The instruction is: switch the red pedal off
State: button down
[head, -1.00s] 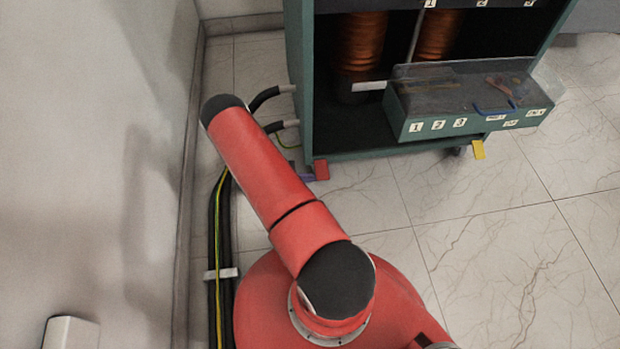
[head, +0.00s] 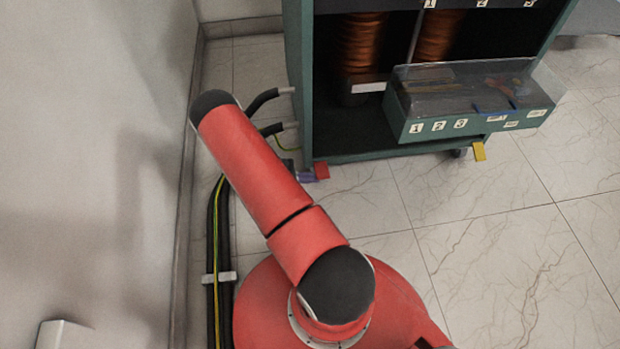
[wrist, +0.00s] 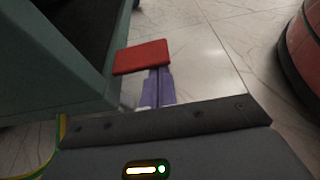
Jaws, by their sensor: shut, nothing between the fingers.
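The red pedal (head: 321,170) sticks out low at the front left corner of the green transformer cabinet. In the wrist view the red pedal (wrist: 141,57) is a flat plate just ahead of my fingers. My gripper (wrist: 160,72) has purple fingers, shut together with nothing between them. The fingertips meet the pedal's near edge in that view and seem to reach just under it; I cannot tell whether they touch. In the head view my gripper (head: 308,176) shows beside the pedal's left side, partly hidden by my red arm.
The green cabinet (head: 308,110) holds copper coils (head: 362,45) and a clear-lidded box (head: 465,100). A yellow pedal (head: 479,151) is at its right. Black cables (head: 215,240) run along the left wall. Tiled floor (head: 480,240) is free at right.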

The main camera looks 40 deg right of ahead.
jog(key=shift+d+r+p, duration=0.1)
jog(key=shift+r+p, duration=0.2)
jog(key=shift+r, duration=0.45)
jog(key=shift+w, duration=0.1)
notch_tip(320, 180, down, 5)
jog(key=b, duration=0.4)
jog(key=p+v, duration=0.1)
jog(key=v, duration=0.9)
jog(key=shift+a, duration=0.25)
